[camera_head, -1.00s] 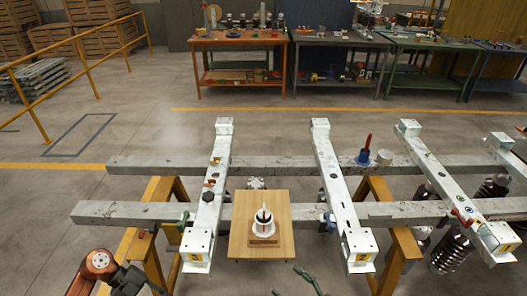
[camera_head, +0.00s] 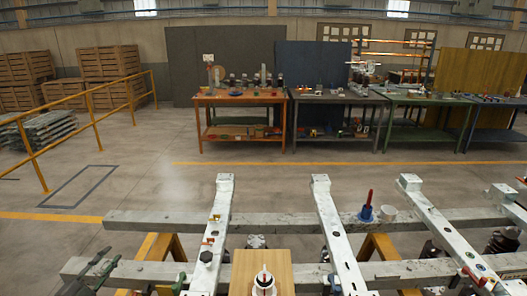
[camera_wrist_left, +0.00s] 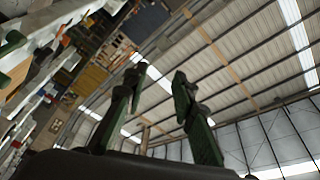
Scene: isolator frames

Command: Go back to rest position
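In the left wrist view my left gripper (camera_wrist_left: 160,78) points up toward the roof. Its two fingers stand apart with nothing between them, so it is open and empty. My right gripper is not in view.
White crossbars (camera_head: 335,235) lie across grey beams (camera_head: 165,222) on orange trestles (camera_head: 155,248). A wooden board (camera_head: 245,275) carries a white part (camera_head: 264,284). A blue part with a red handle (camera_head: 367,207) stands on the far beam. Workbenches (camera_head: 240,98) stand behind, across open floor.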

